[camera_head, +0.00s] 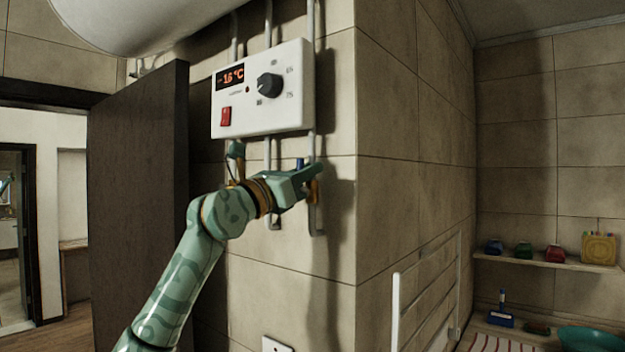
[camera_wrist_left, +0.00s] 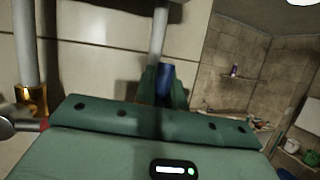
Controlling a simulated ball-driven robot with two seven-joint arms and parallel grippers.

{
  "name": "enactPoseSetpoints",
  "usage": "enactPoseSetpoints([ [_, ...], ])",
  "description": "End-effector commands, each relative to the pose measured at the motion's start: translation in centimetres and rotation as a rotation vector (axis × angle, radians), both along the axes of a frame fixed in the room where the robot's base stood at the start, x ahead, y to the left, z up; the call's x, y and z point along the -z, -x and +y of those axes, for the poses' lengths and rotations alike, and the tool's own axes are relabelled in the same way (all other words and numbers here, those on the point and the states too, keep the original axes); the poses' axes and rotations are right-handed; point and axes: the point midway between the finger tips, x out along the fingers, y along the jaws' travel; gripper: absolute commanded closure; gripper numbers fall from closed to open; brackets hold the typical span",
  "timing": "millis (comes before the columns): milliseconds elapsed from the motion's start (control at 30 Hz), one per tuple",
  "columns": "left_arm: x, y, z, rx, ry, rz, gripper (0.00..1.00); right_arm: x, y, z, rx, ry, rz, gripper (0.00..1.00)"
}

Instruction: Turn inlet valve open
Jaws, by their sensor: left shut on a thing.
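The inlet valve shows as a blue handle (camera_head: 299,163) at the pipe below the white heater control box. In the left wrist view the blue handle (camera_wrist_left: 165,82) stands at the green finger, below a grey pipe. My left gripper (camera_head: 313,173) is shut on the blue handle, and its fingers hide most of the valve body. A bit of brass (camera_head: 314,190) shows just under the fingertips. My right gripper is not in view.
The control box (camera_head: 262,90) with a dial and red switch hangs just above my arm. Another pipe with a brass fitting (camera_wrist_left: 33,98) is at the left in the wrist view. A dark door (camera_head: 138,180) stands at left. A shelf (camera_head: 545,262) is far right.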

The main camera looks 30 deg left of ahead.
Motion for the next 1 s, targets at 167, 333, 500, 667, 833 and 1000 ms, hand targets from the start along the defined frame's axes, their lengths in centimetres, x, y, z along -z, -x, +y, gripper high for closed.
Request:
enactPoseSetpoints([
  [167, -0.01, 0.04, 0.24, -0.002, 0.045, 0.004, 1.0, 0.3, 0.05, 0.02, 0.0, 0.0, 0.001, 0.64],
  [333, -0.06, 0.11, 0.27, -0.001, 0.061, 0.006, 1.0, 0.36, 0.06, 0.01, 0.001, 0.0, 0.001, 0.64],
  [500, -0.07, 0.17, 0.27, -0.001, 0.064, 0.006, 1.0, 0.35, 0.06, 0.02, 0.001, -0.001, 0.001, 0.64],
  [667, -0.08, 0.21, 0.26, 0.0, 0.063, 0.006, 1.0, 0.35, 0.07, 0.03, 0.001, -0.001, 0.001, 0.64],
  [833, -0.11, 0.35, 0.25, 0.0, 0.063, 0.005, 0.67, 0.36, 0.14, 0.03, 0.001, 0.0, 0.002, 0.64],
  [1000, -0.3, 0.96, 0.25, 0.0, 0.061, 0.002, 0.67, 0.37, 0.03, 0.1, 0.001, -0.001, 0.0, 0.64],
])
